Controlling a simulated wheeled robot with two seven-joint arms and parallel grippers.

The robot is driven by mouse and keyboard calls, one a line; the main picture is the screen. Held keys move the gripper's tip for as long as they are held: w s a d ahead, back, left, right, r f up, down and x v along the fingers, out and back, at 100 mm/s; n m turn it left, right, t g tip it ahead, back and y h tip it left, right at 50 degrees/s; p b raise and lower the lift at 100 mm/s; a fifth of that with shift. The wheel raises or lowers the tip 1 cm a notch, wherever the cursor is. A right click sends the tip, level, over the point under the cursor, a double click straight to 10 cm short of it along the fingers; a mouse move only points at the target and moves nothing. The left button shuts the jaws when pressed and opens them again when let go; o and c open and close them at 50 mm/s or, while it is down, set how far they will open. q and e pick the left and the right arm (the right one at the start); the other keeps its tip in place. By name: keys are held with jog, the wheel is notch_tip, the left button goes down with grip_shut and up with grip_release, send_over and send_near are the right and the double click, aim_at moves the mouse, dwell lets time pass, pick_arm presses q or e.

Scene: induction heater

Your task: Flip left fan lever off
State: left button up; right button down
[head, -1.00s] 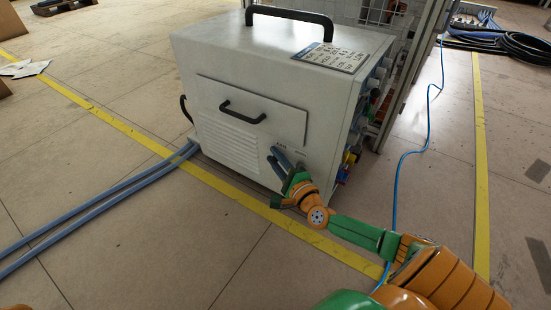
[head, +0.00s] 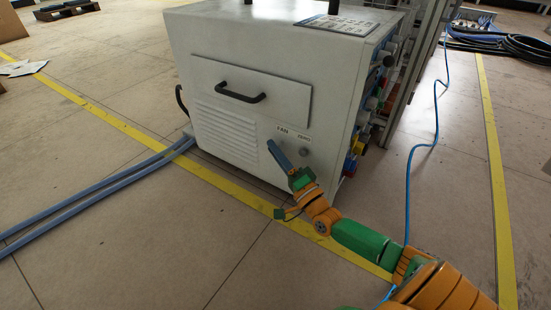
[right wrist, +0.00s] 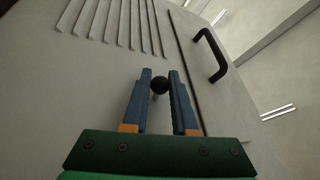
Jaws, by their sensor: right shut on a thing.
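The heater (head: 250,70) is a white box with a FAN label and another small label on its front, low on the right. The fan lever's black ball knob (right wrist: 160,85) shows in the right wrist view between the tips of my right gripper (right wrist: 160,76). The two blue fingers are closed in on it, one on each side. In the head view my right gripper (head: 272,146) reaches up to the panel just under the FAN label, and its fingers hide the lever there. Whether the lever points up or down cannot be told. My left gripper is out of view.
A small round knob (head: 304,152) sits right of the gripper. A black drawer handle (head: 240,96) is above, with vent slots (head: 226,128) to the left. Blue hoses (head: 110,188) and a blue cable (head: 409,180) lie on the floor.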

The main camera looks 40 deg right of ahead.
jog(key=shift+f+n+t+y+b, duration=0.2)
jog(key=shift+n+y+b, duration=0.1)
jog(key=shift+n+b, duration=0.25)
jog(key=shift+f+n+t+y+b, duration=0.2)
jog(key=shift+n+y+b, duration=0.1)
jog(key=shift+n, duration=0.45)
jog(key=c, duration=1)
grip_release()
